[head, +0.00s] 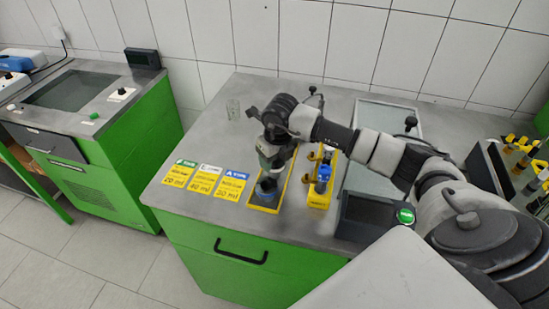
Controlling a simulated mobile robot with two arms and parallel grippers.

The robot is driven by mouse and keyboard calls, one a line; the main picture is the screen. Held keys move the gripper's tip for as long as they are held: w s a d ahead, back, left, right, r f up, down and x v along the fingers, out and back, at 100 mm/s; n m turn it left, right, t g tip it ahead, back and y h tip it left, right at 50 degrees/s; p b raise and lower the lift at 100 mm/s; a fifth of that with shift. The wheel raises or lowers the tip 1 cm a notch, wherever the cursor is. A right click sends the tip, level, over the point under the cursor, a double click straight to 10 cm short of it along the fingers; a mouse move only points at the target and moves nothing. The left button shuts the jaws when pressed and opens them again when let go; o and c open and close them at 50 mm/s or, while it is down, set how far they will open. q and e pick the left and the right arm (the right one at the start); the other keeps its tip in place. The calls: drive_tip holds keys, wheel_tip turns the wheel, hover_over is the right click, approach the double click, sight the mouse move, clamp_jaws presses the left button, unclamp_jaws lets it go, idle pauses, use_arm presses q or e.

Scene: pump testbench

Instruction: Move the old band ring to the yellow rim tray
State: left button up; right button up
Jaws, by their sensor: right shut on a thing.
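The yellow rim tray (278,205) lies on the grey bench top, a narrow tray with a yellow edge and a dark floor. My right gripper (266,179) points down over the near end of this tray. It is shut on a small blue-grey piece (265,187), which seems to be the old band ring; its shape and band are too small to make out. I cannot tell whether the piece touches the tray floor. My arm hides part of the tray's far end. My left gripper is not in view.
Right of the tray stands a yellow holder (319,199) with blue and yellow parts. Left are yellow and white volume labels (204,180). A dark box with a green button (404,215) sits at the front right.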

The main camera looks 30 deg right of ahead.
drive_tip(key=shift+s+a+f, duration=0.2)
drive_tip(key=shift+f, duration=0.4)
drive_tip(key=o, duration=1.1)
drive_tip(key=shift+r, duration=0.1)
